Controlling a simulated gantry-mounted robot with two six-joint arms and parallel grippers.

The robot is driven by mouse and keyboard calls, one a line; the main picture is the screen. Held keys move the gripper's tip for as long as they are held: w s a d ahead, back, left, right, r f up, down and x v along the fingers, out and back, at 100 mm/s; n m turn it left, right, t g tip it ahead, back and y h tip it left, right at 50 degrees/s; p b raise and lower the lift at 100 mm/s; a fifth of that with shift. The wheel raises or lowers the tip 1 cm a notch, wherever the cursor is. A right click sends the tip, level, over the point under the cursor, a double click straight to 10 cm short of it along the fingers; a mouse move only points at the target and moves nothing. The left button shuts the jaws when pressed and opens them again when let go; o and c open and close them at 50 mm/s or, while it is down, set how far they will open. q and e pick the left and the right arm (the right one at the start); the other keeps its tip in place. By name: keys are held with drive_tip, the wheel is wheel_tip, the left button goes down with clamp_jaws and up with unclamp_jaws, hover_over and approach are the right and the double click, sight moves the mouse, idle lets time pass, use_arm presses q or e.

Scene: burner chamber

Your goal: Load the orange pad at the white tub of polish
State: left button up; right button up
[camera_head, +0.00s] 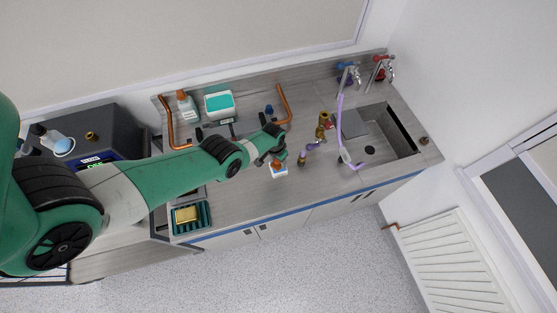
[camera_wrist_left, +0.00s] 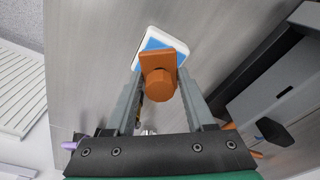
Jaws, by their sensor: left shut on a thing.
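My left gripper (camera_head: 275,160) is shut on the round knob of the orange pad (camera_wrist_left: 160,72), which shows clearly between the fingers in the left wrist view. Directly beyond the pad is a small white tub with blue polish (camera_wrist_left: 152,39), its white rim and blue inside partly hidden by the pad. In the head view the white tub (camera_head: 280,175) stands on the grey worktop just below the gripper. The pad is over or at the tub; I cannot tell whether they touch. My right gripper is not in view.
A larger white container with teal inside (camera_head: 219,104) and a white bottle with an orange cap (camera_head: 187,105) stand at the back. Copper pipes (camera_head: 283,104) rise nearby. A sink (camera_head: 385,135) and brass fittings (camera_head: 323,125) are to the right. A teal tray (camera_head: 205,210) sits front left.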

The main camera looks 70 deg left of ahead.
use_arm(q)
drive_tip(key=shift+r+p, duration=2.75)
drive_tip(key=shift+r, duration=0.45)
drive_tip(key=shift+f, duration=0.1)
